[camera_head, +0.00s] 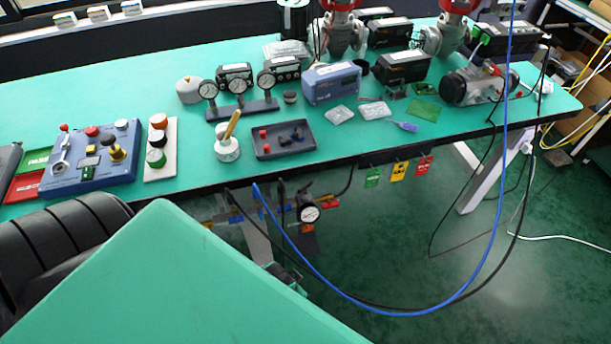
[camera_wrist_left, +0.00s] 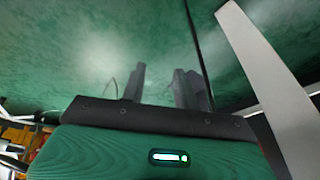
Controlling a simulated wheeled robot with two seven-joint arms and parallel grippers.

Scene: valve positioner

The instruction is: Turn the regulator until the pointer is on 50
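A round white-faced gauge (camera_head: 309,213) sits among small fittings and tubing under the front edge of the teal bench. It appears to belong to the regulator, but the knob is too small to make out for certain. Its pointer and numbers are too small to read. My left gripper (camera_wrist_left: 162,88) shows only in the left wrist view. Its two dark fingers stand apart with nothing between them, over green floor. The gauge is not seen in that view. My right gripper is in neither view.
Blue and black hoses (camera_head: 420,307) loop in front of the bench. A black chair (camera_head: 65,245) stands at left, and a large teal surface (camera_head: 180,285) fills the lower left. A pale bench leg (camera_wrist_left: 270,85) is at right in the wrist view. Floor at right is mostly clear.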

